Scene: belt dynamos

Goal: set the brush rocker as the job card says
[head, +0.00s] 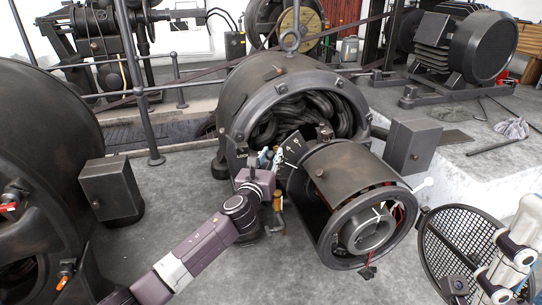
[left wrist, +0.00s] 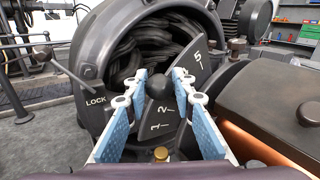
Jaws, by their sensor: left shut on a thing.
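The rocker's dark numbered plate (head: 291,146) sits at the mouth of the open dynamo (head: 285,85). In the left wrist view the plate (left wrist: 163,122) shows 1, 2 and 5; the middle is covered. A black ball knob (left wrist: 183,88) stands in front of it. My left gripper (head: 266,160) is shut on this knob; its blue pads (left wrist: 183,76) lie on either side. The word LOCK (left wrist: 95,100) is on the dynamo's rim, left of the plate. Pale jointed parts at the lower right of the head view look like my right gripper (head: 502,268). No job card is readable.
A drum with a ring-shaped end (head: 365,215) projects to the right of the plate. A round mesh cover (head: 465,250) lies at the lower right. A grey box (head: 412,145) stands beside the dynamo. Another large machine (head: 45,150) is at the left. A brass bolt (left wrist: 160,153) is below the plate.

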